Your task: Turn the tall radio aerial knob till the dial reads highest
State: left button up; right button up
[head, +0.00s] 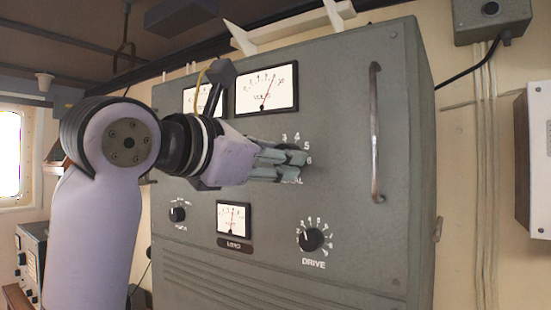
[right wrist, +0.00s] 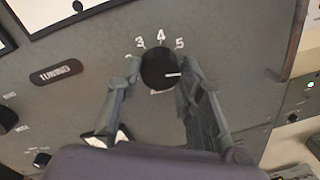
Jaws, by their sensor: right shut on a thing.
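The black aerial knob (right wrist: 157,66) sits on the grey radio cabinet (head: 340,220), with white numbers around it. My right gripper (head: 298,165) is shut on this knob, one finger on each side, as the right wrist view (right wrist: 161,70) shows. In the head view the fingers hide most of the knob and part of its label. The volts dial (head: 266,90) above has its needle leaning right of centre. A second upper dial (head: 203,99) is partly hidden by my wrist. My left gripper is out of view.
Below are a small load dial (head: 234,217), the drive knob (head: 311,239) and a smaller knob (head: 177,214). A vertical metal handle (head: 375,130) stands out right of the gripper. A grey wall box (head: 490,18) with a cable is at upper right.

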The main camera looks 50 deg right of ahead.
jog(key=o, duration=1.2)
jog(key=a, duration=1.2)
jog(key=shift+s+r, duration=0.15)
jog(key=shift+r, duration=0.15)
